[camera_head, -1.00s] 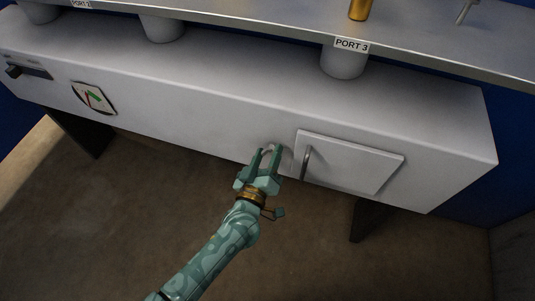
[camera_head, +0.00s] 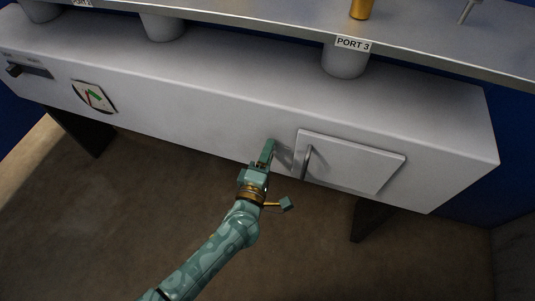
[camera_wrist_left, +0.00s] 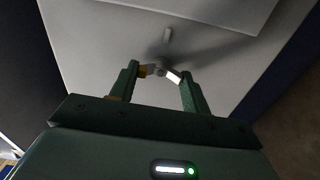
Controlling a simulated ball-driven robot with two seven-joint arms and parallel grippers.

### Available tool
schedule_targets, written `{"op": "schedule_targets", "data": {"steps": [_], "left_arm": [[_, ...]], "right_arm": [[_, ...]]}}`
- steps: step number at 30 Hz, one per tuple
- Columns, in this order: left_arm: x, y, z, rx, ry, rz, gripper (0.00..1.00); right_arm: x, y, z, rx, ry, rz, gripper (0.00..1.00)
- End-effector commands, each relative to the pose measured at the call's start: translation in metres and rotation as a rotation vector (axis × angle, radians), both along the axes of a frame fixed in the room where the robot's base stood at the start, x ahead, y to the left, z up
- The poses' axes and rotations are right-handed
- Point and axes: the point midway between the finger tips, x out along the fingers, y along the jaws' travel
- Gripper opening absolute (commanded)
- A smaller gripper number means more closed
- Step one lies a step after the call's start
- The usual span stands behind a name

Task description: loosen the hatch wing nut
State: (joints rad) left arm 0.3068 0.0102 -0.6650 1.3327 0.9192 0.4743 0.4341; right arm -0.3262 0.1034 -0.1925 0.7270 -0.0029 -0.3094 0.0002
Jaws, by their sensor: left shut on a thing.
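My left gripper (camera_head: 269,150) reaches up from below to the grey cabinet front, just left of the hatch (camera_head: 357,166). In the left wrist view, the wing nut (camera_wrist_left: 160,70) sits between the two fingertips of my left gripper (camera_wrist_left: 161,77). The fingers are shut on its pale wings, one at each side. In the head view, the fingers show nearly edge-on and hide the nut. The hatch is a closed, pale square panel with a grey bar handle (camera_head: 307,162) near its left edge. My right gripper is in neither view.
The long grey cabinet (camera_head: 220,120) stands on dark legs, with brown floor (camera_head: 320,240) open below. A counter above carries a PORT 3 label (camera_head: 353,44) over a grey cylinder (camera_head: 346,63).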

Motion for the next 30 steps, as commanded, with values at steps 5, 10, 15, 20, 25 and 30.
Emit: {"op": "schedule_targets", "data": {"steps": [5, 10, 15, 20, 25, 30], "left_arm": [[-0.0013, 0.0002, -0.0032, -0.069, 0.029, -0.001, 0.24], [-0.0014, 0.0002, -0.0032, -0.107, 0.040, -0.001, 0.24], [-0.0014, 0.0002, -0.0032, -0.120, 0.045, -0.001, 0.24], [-0.0015, 0.0002, -0.0032, -0.120, 0.045, -0.001, 0.24], [-0.0015, 0.0002, -0.0034, -0.119, 0.045, -0.001, 0.50], [-0.0010, 0.0001, -0.0024, -0.120, 0.043, -0.001, 0.69]], "right_arm": [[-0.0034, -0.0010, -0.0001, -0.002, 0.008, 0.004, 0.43], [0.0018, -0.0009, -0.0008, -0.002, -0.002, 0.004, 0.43], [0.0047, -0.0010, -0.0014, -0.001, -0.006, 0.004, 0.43], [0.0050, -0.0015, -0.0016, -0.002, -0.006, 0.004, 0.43], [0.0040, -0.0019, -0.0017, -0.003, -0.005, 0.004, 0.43], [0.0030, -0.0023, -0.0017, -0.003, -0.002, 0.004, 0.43]]}}
